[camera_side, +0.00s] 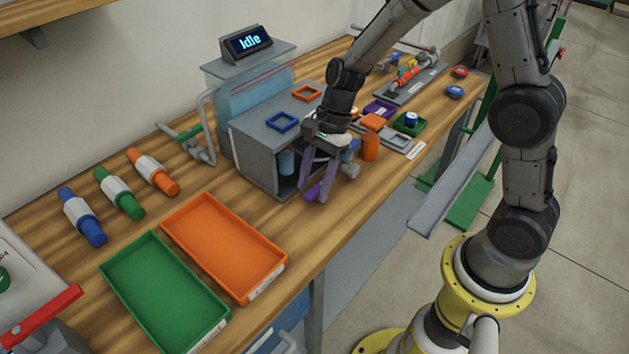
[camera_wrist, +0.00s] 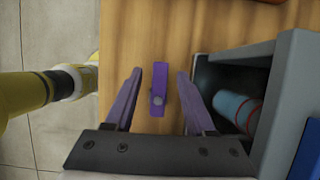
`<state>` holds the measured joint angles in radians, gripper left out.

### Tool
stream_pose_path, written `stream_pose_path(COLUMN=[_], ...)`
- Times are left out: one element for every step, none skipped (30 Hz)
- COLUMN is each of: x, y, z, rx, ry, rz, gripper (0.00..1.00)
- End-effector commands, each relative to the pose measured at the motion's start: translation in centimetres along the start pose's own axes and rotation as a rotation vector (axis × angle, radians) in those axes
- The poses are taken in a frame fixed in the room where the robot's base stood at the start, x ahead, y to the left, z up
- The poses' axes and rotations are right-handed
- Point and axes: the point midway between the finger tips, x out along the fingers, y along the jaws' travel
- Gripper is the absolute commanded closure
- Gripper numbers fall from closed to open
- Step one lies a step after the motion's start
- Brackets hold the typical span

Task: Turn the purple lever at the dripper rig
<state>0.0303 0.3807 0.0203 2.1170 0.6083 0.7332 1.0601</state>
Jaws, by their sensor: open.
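A small purple lever (camera_wrist: 158,85) with a silver dot shows in the wrist view, above the wooden bench, beside the open side of a grey housing (camera_wrist: 290,90). My gripper (camera_wrist: 158,74) is open, with one purple finger on each side of the lever and a visible gap on both sides. In the side view my gripper (camera_side: 314,190) points down in front of the grey housing (camera_side: 254,153). There the lever cannot be told apart from the purple fingers. A blue cylinder (camera_wrist: 235,108) with a red band sits inside the housing.
An "Idle" display (camera_side: 249,41) tops the rig. Orange (camera_side: 281,269) and green (camera_side: 222,325) trays lie in front on the bench, with several banded cylinders (camera_side: 119,194) to the left. An orange cylinder (camera_side: 370,147) stands close right of my gripper. The bench edge is near.

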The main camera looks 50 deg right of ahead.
Motion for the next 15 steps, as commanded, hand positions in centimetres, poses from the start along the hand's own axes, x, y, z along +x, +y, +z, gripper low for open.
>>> stream_pose_path(x=[0.00,-0.01,-0.01,-0.02,-0.02,-0.03,-0.03,-0.04,-0.04,-0.04,-0.05,-0.05,-0.05,-0.05,-0.06], y=[0.00,0.00,0.00,0.00,0.00,0.00,-0.01,-0.01,-0.01,-0.01,-0.01,-0.01,-0.01,-0.01,-0.01], z=[0.00,0.00,0.00,0.00,0.00,0.00,0.00,0.00,0.00,0.00,0.00,0.00,0.00,0.00,0.00], rx=[0.000,0.000,0.000,0.000,0.000,0.000,0.000,0.000,0.000,0.000,0.000,0.000,0.000,0.000,0.000], ry=[0.000,0.000,0.000,0.000,0.000,0.000,0.000,0.000,0.000,0.000,0.000,0.000,0.000,0.000,0.000], rz=[0.000,0.000,0.000,0.000,0.000,0.000,0.000,0.000,0.000,0.000,0.000,0.000,0.000,0.000,0.000], gripper=[0.45,0.45,0.47,0.52,0.58,0.65,0.70,0.76,0.83,0.88,0.94,1.00,1.00,1.00,1.00])
